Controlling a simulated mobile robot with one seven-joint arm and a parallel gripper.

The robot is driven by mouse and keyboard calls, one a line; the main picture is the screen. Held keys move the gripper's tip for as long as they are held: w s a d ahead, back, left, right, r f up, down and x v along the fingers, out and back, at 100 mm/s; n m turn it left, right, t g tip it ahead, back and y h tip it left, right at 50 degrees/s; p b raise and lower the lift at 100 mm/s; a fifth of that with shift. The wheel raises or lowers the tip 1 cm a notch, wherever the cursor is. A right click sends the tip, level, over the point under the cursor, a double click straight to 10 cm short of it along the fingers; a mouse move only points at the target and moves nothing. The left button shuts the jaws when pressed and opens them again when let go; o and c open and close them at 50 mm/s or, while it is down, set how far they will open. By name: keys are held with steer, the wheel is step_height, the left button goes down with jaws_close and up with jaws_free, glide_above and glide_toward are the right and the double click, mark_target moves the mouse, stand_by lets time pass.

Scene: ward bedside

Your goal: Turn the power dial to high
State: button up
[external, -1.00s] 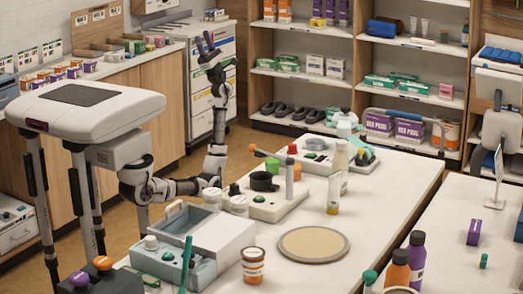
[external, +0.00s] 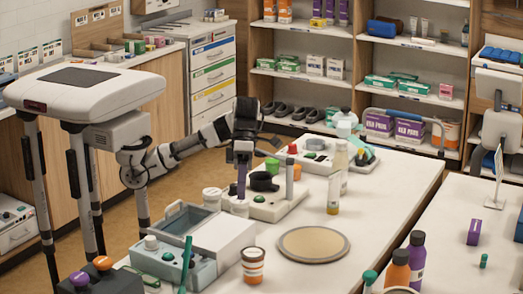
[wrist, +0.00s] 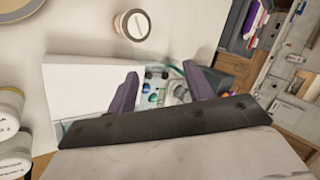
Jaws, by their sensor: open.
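A white and teal bench device (external: 222,240) stands at the near left of the table, with a clear-lidded bay. Its front panel has a pale round knob (external: 151,242), a green button (external: 168,256) and a dark green upright handle (external: 186,262). I cannot tell for sure which control is the power dial, or its setting. My gripper (external: 241,188) points down above the table behind this device, with its purple fingers near a second white unit (external: 278,208). In the wrist view, my open gripper (wrist: 161,88) has its fingers apart, with the device's white box (wrist: 85,92) and a small-featured panel beyond.
An orange-labelled jar (external: 253,265) stands right of the device and shows in the wrist view (wrist: 134,25). A round tan mat (external: 314,245) lies on the table. A bottle (external: 334,194) and white-lidded jars (external: 212,197) stand nearby. The table's right side is mostly clear.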

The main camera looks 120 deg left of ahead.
steer(key=s+d+m+g+y+p, duration=0.1)
steer(key=s+d+m+g+y, duration=0.2)
steer(key=s+d, duration=0.65)
steer(key=m+y+p, duration=0.1)
steer(key=m+y, duration=0.3)
steer(key=m, duration=0.2)
glide_above(150, 238)
step_height(150, 238, down, 14)
steer(key=shift+s+a+f, duration=0.1)
steer(key=c, duration=1)
